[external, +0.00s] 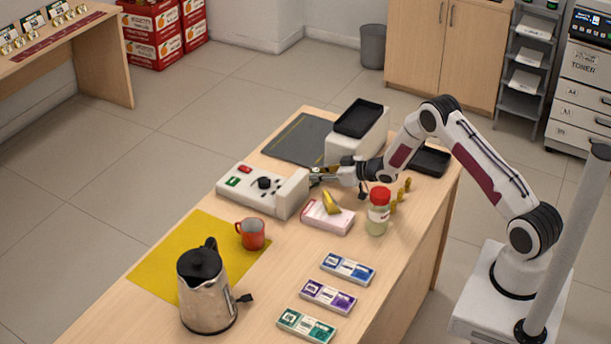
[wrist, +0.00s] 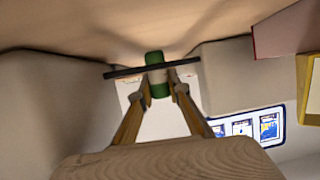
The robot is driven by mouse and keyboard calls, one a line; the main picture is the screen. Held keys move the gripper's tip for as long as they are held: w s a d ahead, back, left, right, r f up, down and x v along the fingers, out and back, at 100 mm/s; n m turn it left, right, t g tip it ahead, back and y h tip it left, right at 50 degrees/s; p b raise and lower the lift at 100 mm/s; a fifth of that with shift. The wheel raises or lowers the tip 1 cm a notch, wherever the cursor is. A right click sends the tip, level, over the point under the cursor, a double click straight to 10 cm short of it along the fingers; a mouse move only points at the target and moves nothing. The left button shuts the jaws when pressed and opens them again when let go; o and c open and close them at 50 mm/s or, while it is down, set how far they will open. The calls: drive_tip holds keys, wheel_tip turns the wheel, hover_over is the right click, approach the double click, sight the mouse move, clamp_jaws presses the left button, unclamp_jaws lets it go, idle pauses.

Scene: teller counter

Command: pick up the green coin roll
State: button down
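The green coin roll (wrist: 154,61) has green ends and a pale middle band. In the wrist view it lies between the two fingertips of my gripper (wrist: 160,86), which press close on both sides of it. My gripper (external: 318,173) also shows in the external view, low at the right end of the white counting machine (external: 290,196). The roll is too small and too covered to make out there. I cannot tell whether it rests on something or hangs free.
A thin dark bar (wrist: 122,72) crosses behind the roll. A pink-and-white box (external: 327,219), a red-capped jar (external: 378,214) and yellow rolls (external: 400,194) stand nearby. A white device with a black top (external: 357,120) is behind. A red mug (external: 251,234) and kettle (external: 206,289) stand further front.

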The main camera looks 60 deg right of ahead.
sight(316, 170)
drive_tip(key=shift+r, duration=0.2)
idle(0.3)
wheel_tip(316, 170, up, 18)
drive_tip(key=shift+f, duration=0.15)
idle(0.7)
idle(0.5)
